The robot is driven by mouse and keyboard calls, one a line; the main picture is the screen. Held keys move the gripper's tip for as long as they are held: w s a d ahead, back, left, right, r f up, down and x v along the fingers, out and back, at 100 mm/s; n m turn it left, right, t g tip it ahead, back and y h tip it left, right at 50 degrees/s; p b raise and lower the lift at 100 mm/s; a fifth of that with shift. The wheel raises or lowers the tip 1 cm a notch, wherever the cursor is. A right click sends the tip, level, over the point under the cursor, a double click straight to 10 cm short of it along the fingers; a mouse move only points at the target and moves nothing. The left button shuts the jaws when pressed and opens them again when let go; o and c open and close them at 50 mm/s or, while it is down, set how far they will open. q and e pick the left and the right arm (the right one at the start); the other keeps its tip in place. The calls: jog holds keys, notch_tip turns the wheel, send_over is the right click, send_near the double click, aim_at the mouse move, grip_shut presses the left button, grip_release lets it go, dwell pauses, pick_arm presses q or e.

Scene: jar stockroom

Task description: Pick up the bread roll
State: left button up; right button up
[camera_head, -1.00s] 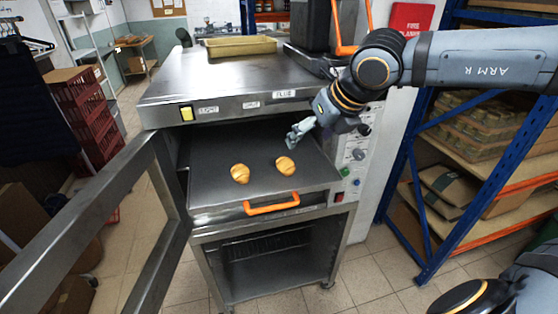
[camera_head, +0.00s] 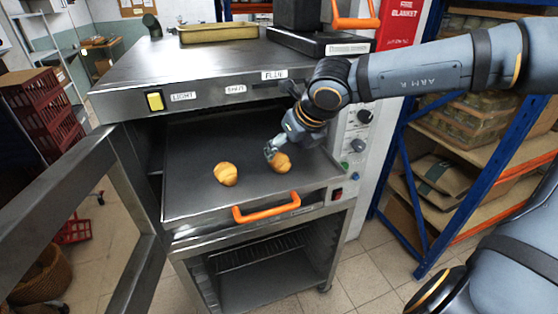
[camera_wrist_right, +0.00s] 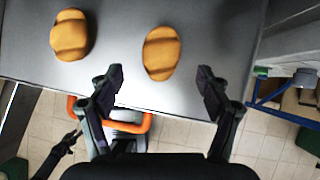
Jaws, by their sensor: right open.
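Two golden-brown bread rolls lie on the grey metal oven deck (camera_head: 190,195). The right-hand bread roll (camera_head: 281,163) is close to my right gripper (camera_head: 272,150), whose fingers partly overlap it in the head view. In the right wrist view this roll (camera_wrist_right: 161,53) sits ahead of the open fingers of my right gripper (camera_wrist_right: 160,80), roughly between their lines. The fingers are apart and empty. The left-hand bread roll (camera_head: 226,174) lies apart from it, and also shows at the upper left of the wrist view (camera_wrist_right: 70,35).
The oven door (camera_head: 130,190) stands open at the left. An orange handle (camera_head: 266,207) runs along the deck's front edge. The oven hood (camera_head: 200,80) overhangs the deck. Blue-framed shelving (camera_head: 405,170) stands at the right.

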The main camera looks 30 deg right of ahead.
aim_at(281, 157)
jog(key=shift+w+f, duration=0.5)
jog(key=shift+f, duration=0.05)
jog(key=p+x, duration=0.2)
jog(key=x, duration=0.1)
jog(key=shift+d+f, duration=0.2)
jog(key=shift+f, duration=0.1)
jog(key=shift+w+f, duration=0.4)
jog(key=shift+f, duration=0.05)
jog(key=shift+s+a+r, duration=0.1)
jog(key=shift+s, duration=0.05)
jog(key=shift+c, duration=1.3)
jog(key=c, duration=1)
